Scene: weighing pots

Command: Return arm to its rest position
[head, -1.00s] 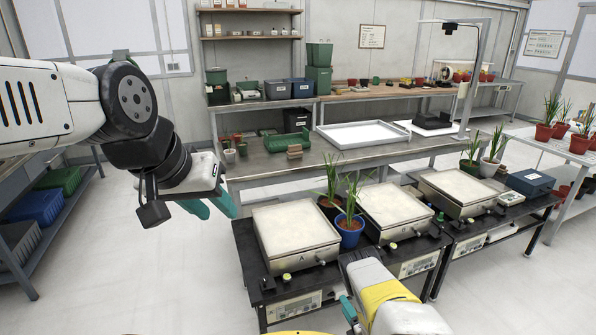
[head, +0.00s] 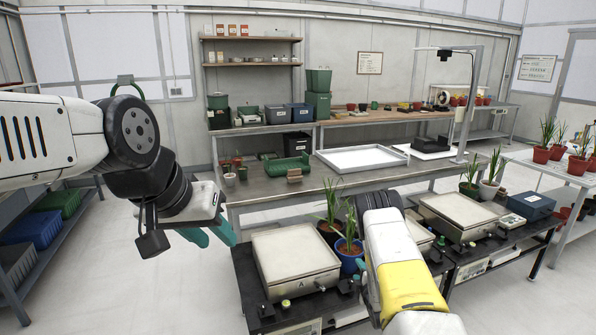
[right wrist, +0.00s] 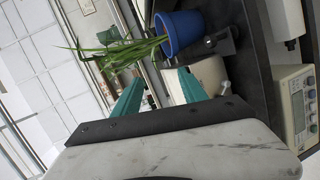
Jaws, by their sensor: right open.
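My right arm (head: 398,260), white with a yellow band, reaches up from the bottom of the head view; its fingers are hidden there. In the right wrist view my right gripper (right wrist: 158,90) is open and empty, its two teal fingers apart. A blue pot with a green plant (right wrist: 180,33) lies beyond the fingertips in that view, apart from them as far as I can tell. In the head view this blue pot (head: 350,264) stands upright beside the scale marked A (head: 296,258). My left gripper (head: 209,236) hangs at left, open and empty, over the floor.
More scales (head: 462,216) stand right of scale A on black tables, partly behind my right arm. Potted plants (head: 489,190) stand behind them. A steel bench with a white tray (head: 362,159) lies behind. Shelving with blue bins (head: 35,226) is at left; floor between is clear.

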